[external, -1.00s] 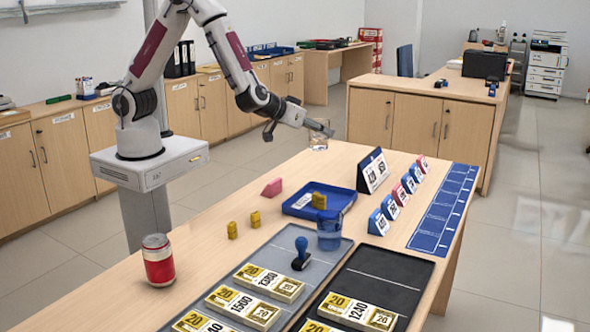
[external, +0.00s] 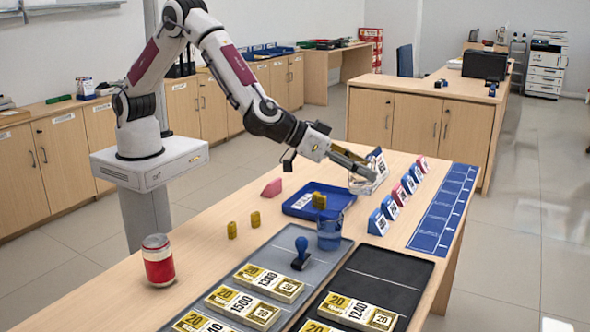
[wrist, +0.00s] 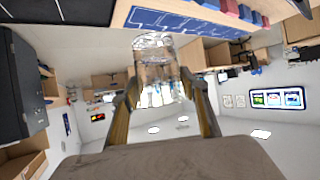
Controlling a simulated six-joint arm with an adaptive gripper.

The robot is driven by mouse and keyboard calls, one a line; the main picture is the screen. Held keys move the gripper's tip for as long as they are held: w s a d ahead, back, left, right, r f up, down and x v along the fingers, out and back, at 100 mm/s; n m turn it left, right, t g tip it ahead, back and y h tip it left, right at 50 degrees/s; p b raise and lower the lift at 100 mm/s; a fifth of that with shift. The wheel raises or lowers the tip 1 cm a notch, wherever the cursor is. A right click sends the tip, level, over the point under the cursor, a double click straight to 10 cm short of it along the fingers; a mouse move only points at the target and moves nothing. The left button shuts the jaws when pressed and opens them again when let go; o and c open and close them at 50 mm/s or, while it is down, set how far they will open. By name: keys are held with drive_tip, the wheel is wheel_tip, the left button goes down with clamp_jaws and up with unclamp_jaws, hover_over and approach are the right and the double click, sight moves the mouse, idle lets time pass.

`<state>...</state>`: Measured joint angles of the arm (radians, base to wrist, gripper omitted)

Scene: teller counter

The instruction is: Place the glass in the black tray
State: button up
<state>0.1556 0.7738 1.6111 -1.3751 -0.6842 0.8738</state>
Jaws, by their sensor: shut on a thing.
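My gripper (external: 358,166) is shut on a clear glass (external: 366,183) and holds it above the far part of the counter, in front of a dark blue number card. In the wrist view the glass (wrist: 157,58) sits between the two fingers and looks transparent, with the room showing through it. The black tray (external: 393,264) lies flat at the front right of the counter, nearer the camera than the gripper. Banknote bundles lie in its front part, and its back part is bare.
A translucent blue cup (external: 329,232) and a blue stamp (external: 301,254) stand at the grey tray (external: 262,253), left of the black tray. A blue tray (external: 297,205) and a row of small cards (external: 391,207) stand near the gripper. A red can (external: 158,262) is at left.

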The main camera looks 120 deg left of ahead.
drive_tip(key=w+d+m+t+h, duration=0.1)
drive_tip(key=w+d+m, duration=0.15)
drive_tip(key=d, duration=0.45)
drive_tip(key=w+d+m+t+h, duration=0.15)
drive_tip(key=w+d, duration=0.25)
drive_tip(key=d, duration=0.4)
drive_tip(key=shift+n+g, duration=0.45)
drive_tip(key=shift+n, duration=0.05)
drive_tip(key=shift+a+f, duration=0.15)
drive_tip(key=shift+f, duration=0.9)
drive_tip(key=shift+a+f, duration=0.1)
drive_tip(key=shift+f, duration=0.9)
wheel_tip(320, 180, down, 6)
drive_tip(key=shift+f, duration=0.15)
drive_tip(key=shift+f, duration=0.1)
drive_tip(key=shift+f, duration=1.75)
drive_tip(key=shift+f, duration=0.15)
drive_tip(key=o, duration=1.3)
